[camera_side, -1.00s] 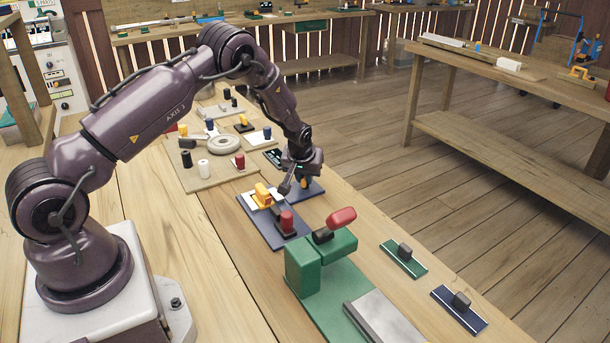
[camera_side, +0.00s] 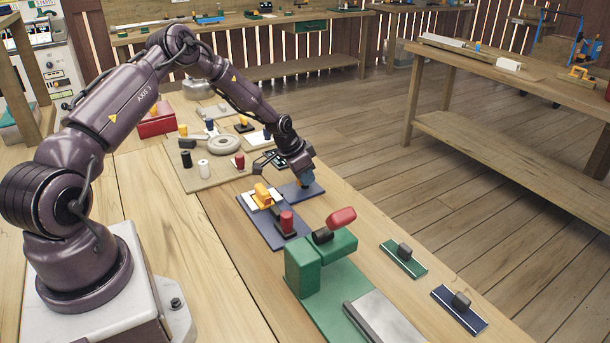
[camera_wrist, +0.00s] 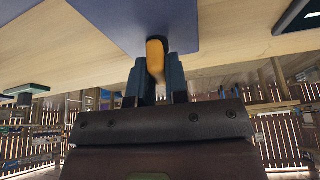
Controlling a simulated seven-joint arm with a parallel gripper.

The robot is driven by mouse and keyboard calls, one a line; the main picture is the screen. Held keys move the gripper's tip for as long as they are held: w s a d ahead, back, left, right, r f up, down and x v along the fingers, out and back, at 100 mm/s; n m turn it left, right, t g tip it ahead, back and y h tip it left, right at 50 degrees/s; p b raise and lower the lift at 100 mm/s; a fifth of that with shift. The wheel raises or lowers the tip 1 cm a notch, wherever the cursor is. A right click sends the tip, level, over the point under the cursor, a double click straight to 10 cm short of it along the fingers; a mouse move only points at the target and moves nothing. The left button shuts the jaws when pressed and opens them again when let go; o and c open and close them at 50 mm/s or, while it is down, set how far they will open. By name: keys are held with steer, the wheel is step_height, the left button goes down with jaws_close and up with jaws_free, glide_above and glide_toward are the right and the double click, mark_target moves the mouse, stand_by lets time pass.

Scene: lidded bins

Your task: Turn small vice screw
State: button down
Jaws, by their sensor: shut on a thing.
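My gripper (camera_side: 306,183) is at a blue plate (camera_side: 316,191) near the middle of the bench. In the wrist view my gripper's two fingers (camera_wrist: 155,75) are shut on an orange handle (camera_wrist: 155,55), which stands out from the blue plate (camera_wrist: 185,25). In the side view the handle is hidden behind my gripper. I cannot tell how far the handle is turned. A green vice (camera_side: 303,267) with a red handle (camera_side: 341,217) on a dark shaft stands nearer the camera, apart from my gripper.
Close to my gripper, another blue plate (camera_side: 245,206) carries a yellow knob (camera_side: 262,190) and a red knob (camera_side: 286,221). A board (camera_side: 215,180) with several coloured knobs lies behind. Small green (camera_side: 415,266) and blue (camera_side: 470,320) plates lie at the right edge. Bare bench lies left of the vice.

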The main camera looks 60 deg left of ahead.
steer(key=shift+m+h, duration=0.4)
steer(key=shift+m, duration=0.8)
steer(key=shift+f, duration=0.1)
steer(key=c, duration=1.1)
jaws_free()
steer(key=v, duration=1.3)
steer(key=shift+w+a, duration=0.1)
steer(key=shift+w, duration=0.1)
